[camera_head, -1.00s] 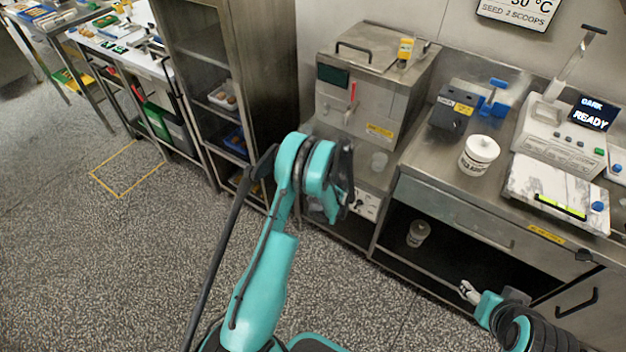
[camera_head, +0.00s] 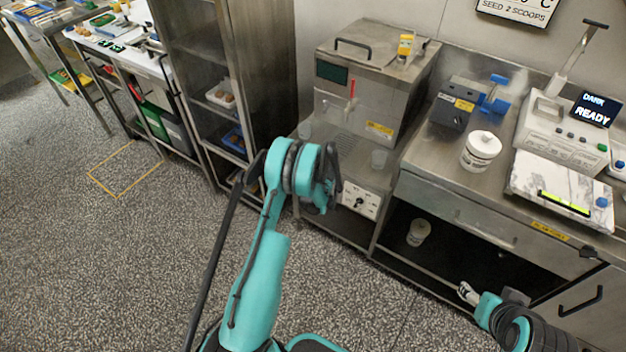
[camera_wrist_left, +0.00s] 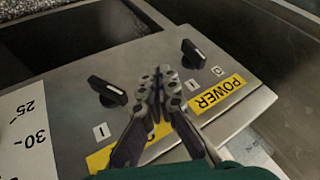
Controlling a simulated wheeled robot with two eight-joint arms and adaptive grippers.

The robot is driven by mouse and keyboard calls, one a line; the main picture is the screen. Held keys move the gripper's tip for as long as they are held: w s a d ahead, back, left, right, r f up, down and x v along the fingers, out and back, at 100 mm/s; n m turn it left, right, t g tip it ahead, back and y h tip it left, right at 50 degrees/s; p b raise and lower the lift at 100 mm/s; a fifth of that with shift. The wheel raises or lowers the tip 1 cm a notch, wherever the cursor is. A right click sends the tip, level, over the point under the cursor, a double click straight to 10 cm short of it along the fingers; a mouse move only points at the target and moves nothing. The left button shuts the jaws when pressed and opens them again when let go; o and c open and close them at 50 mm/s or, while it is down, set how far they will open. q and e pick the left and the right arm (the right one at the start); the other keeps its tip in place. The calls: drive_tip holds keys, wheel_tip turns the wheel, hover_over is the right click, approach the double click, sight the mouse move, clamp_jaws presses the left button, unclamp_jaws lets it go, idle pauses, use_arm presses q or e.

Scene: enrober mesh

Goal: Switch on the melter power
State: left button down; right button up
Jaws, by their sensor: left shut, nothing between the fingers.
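In the left wrist view a grey panel carries a black rotary switch (camera_wrist_left: 193,53) beside a yellow POWER label (camera_wrist_left: 217,93), with I and O marks between them. A second black switch (camera_wrist_left: 107,90) sits to the left, above another yellow label (camera_wrist_left: 128,149) partly hidden by my fingers. My left gripper (camera_wrist_left: 160,78) is shut and empty, over the panel between the two switches. I cannot tell whether it touches the panel. The panel (camera_head: 360,200) also shows in the head view, below a steel machine (camera_head: 365,95). My right gripper (camera_head: 467,292) is at the lower right; its fingers are too small to read.
Part of a numbered dial (camera_wrist_left: 27,130) is at the panel's left. A white tub (camera_head: 480,151) and a readout reading READY (camera_head: 594,109) are on the right counter. A shelf rack (camera_head: 215,80) stands left.

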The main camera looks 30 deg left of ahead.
use_arm(q)
drive_tip(key=a, duration=0.2)
drive_tip(key=w+a+b, duration=0.1)
drive_tip(key=a, duration=0.1)
drive_tip(key=shift+a+f, duration=0.2)
drive_tip(key=shift+a, duration=0.05)
drive_tip(key=shift+s, duration=0.1)
drive_tip(key=a+h, duration=0.1)
drive_tip(key=h, duration=0.1)
drive_tip(key=a+r+n+h, duration=0.1)
drive_tip(key=h, duration=0.1)
drive_tip(key=shift+a+g+h, duration=0.2)
drive_tip(key=shift+g+h, duration=0.1)
idle(0.5)
